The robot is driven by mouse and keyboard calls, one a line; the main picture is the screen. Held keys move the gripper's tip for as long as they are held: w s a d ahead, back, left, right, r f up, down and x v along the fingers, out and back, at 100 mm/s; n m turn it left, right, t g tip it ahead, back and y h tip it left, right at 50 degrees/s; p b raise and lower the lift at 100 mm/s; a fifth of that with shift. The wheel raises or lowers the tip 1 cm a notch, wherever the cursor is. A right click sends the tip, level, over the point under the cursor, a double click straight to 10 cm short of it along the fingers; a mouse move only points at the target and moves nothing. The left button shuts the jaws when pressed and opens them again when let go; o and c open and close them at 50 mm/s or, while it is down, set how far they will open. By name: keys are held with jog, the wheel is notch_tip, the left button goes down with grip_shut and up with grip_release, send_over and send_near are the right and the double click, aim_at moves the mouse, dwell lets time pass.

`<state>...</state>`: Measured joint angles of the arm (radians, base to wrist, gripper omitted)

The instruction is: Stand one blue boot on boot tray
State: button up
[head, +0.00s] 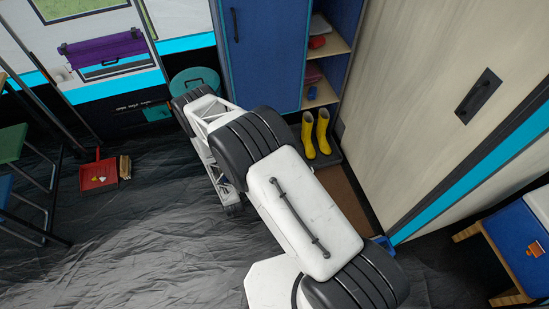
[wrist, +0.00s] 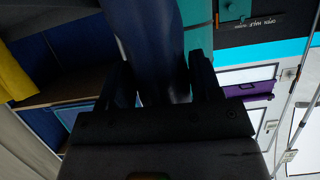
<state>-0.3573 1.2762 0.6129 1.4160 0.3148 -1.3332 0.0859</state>
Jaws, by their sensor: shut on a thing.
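My gripper (wrist: 160,82) is shut on a dark blue boot (wrist: 148,38) in the wrist view. The boot lies between the two fingers and runs out of the top of the picture, so only part of it shows. In the head view my arm hides the held boot and most of the gripper. The dark boot tray (head: 334,158) lies on the floor below the shelves, partly behind my arm. Two yellow boots (head: 309,136) stand upright on it. A yellow boot (wrist: 14,72) also shows at the left edge of the wrist view, apart from my gripper.
A blue cabinet (head: 262,50) with open shelves (head: 322,95) stands behind the tray. A brown mat (head: 346,195) lies in front, beside a pale door (head: 440,80). A teal-lidded bin (head: 195,80) is left of the cabinet. A red dustpan (head: 98,174) lies on the left floor.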

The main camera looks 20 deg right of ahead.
jog(key=w+d+r, duration=0.3)
jog(key=d+r, duration=0.2)
jog(key=r, duration=0.5)
jog(key=w+d+r, duration=0.3)
jog(key=d+r, duration=0.2)
jog(key=r, duration=0.6)
jog(key=w+d+r, duration=0.3)
jog(key=d+r, duration=0.3)
jog(key=r, duration=0.4)
jog(key=d+r, duration=0.3)
jog(key=w+d+f+n+y, duration=0.2)
jog(key=w+d+f, duration=0.3)
jog(key=d+f, duration=0.1)
jog(key=shift+d+y, duration=0.4)
jog(key=shift+d, duration=0.3)
jog(key=d+f+n+y, duration=0.1)
jog(key=d+f, duration=0.1)
jog(key=f, duration=0.2)
jog(key=w+d+f+n+g, duration=0.1)
jog(key=d+f, duration=0.1)
jog(key=f, duration=0.3)
jog(key=w+d+f+y, duration=0.1)
jog(key=d+f, duration=0.2)
jog(key=f, duration=0.1)
jog(key=shift+f+n+y, duration=0.2)
jog(key=shift+n+y, duration=0.1)
jog(key=shift+n, duration=0.1)
jog(key=shift+s+d+f+g, duration=0.1)
jog(key=shift+d+f+g, duration=0.3)
jog(key=shift+f, duration=0.4)
